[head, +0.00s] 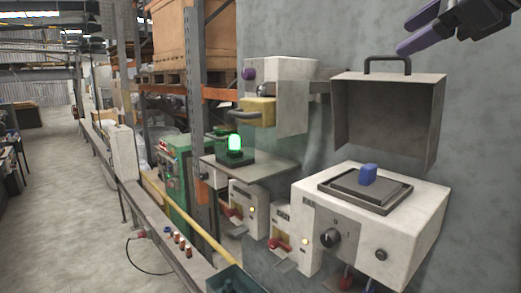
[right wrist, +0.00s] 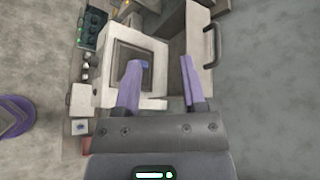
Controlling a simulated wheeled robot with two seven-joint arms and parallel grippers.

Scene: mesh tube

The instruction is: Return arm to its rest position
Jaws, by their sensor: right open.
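My right gripper (head: 404,38) is at the top right corner of the head view, high above the white machine. Its two purple fingers are spread apart, with nothing between them. In the right wrist view, the open fingers (right wrist: 160,62) point toward the machine, which lies beyond them. The white machine (head: 430,205) has a dark square plate (head: 395,196) on top with a small blue block (head: 368,174) on it. Its grey hood (head: 385,115) with a dark handle stands raised behind the plate. My left gripper is not in view.
A lit green lamp (head: 235,142) stands on a grey shelf left of the machine. A white unit with a purple knob (head: 249,74) and a yellow block (head: 258,112) is above it. Red switches (head: 280,240) sit lower down. The wall around the gripper is clear.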

